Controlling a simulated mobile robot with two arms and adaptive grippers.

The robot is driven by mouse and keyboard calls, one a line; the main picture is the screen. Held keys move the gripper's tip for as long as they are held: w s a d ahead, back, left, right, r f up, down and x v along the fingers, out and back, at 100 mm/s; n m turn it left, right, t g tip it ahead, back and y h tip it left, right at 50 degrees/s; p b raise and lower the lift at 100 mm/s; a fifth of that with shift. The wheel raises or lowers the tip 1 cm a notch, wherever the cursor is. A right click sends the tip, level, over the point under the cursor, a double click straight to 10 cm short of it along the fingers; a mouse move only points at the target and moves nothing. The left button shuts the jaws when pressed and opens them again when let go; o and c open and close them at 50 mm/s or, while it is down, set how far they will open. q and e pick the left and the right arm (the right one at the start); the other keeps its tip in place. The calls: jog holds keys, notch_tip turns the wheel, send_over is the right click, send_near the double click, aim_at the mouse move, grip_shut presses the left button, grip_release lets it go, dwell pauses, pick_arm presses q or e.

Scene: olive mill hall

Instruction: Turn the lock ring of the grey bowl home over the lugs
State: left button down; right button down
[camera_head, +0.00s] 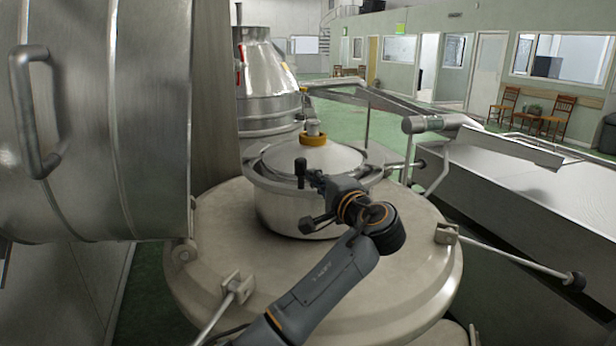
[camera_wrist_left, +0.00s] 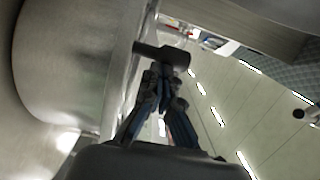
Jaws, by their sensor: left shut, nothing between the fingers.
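The grey bowl (camera_head: 285,210) is a shiny metal bowl with a shallow conical lid (camera_head: 290,157), standing on a broad round metal top. A metal band (camera_head: 258,180), apparently the lock ring, runs around its upper edge. I cannot make out the lugs or how the ring sits on them. A short black upright grip (camera_head: 300,173) stands at the bowl's front. My left gripper (camera_head: 318,183) is shut and empty beside this grip, its arm covering part of the bowl's front right. In the left wrist view, the closed fingers (camera_wrist_left: 164,82) meet just behind a black bar (camera_wrist_left: 161,54); contact is unclear.
A yellow collar (camera_head: 312,139) sits on the lid. A large steel drum with a handle (camera_head: 35,112) stands close at left. The round top (camera_head: 410,290) has clamp rods at its edge. A long metal trough (camera_head: 530,200) lies right. Green floor shows behind.

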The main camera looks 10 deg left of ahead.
pick_arm(q)
jog(key=a+m+t+h+p, duration=0.1)
jog(key=a+m+h, duration=0.1)
jog(key=a, duration=0.4)
jog(key=shift+w+t+h, duration=0.15)
jog(key=shift+t+h, duration=0.25)
jog(key=shift+h, duration=0.3)
jog(key=shift+a, duration=0.1)
